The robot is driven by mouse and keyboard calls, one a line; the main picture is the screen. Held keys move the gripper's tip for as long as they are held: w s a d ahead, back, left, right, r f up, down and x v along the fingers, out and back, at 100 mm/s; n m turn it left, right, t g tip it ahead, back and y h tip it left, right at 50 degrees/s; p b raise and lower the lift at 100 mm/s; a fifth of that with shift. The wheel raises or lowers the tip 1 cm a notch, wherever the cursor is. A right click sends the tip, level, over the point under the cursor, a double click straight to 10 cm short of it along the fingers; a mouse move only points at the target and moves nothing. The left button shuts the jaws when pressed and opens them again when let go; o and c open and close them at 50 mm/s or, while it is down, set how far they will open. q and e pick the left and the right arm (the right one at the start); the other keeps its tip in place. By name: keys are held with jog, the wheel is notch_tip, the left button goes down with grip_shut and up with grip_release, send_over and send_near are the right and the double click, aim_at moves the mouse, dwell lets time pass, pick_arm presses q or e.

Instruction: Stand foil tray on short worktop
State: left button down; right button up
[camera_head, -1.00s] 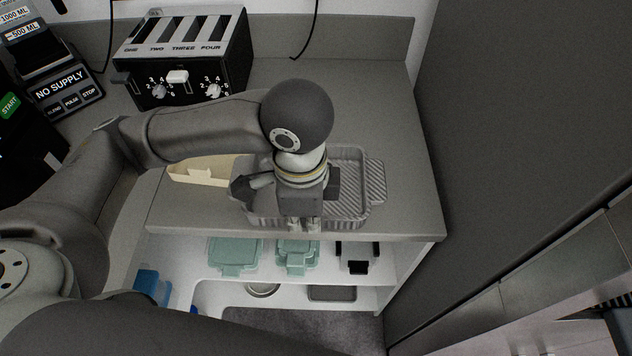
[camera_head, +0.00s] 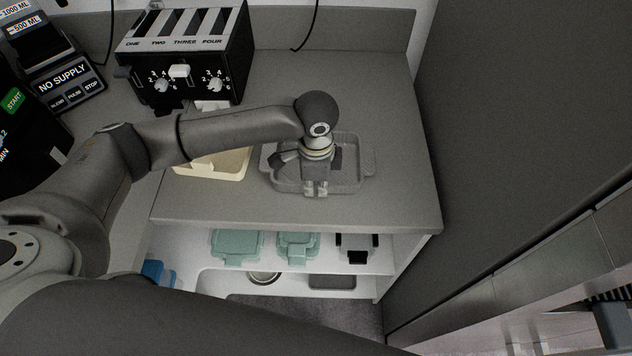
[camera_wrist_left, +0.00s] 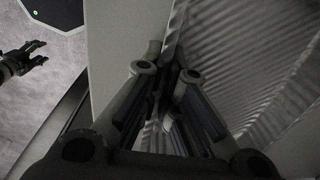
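The grey ribbed foil tray (camera_head: 352,178) is level over the short worktop (camera_head: 390,100), inside its front edge. I cannot tell whether its base touches the surface. My left gripper (camera_head: 316,190) points down at the tray's front rim and is shut on it; the arm hides part of the tray's left half. In the left wrist view the tray (camera_wrist_left: 250,70) fills the right side, its wall running between the fingers (camera_wrist_left: 172,85). My right gripper (camera_wrist_left: 25,55) shows small at the left of the left wrist view, its fingers apart and empty over the floor.
A cream tray (camera_head: 232,165) lies close to the left of the foil tray. A black toaster (camera_head: 190,60) stands at the back left. A tall dark panel (camera_head: 500,120) borders the right. Shelves below hold teal containers (camera_head: 238,246). The worktop's back right is clear.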

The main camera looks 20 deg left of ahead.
pick_arm(q)
jog(key=shift+f, duration=0.2)
jog(key=shift+f, duration=0.15)
jog(key=c, duration=1.6)
grip_release()
jog(key=shift+c, duration=0.2)
notch_tip(320, 180, up, 12)
jog(key=b, duration=0.2)
jog(key=shift+r, duration=0.2)
jog(key=shift+s, duration=0.1)
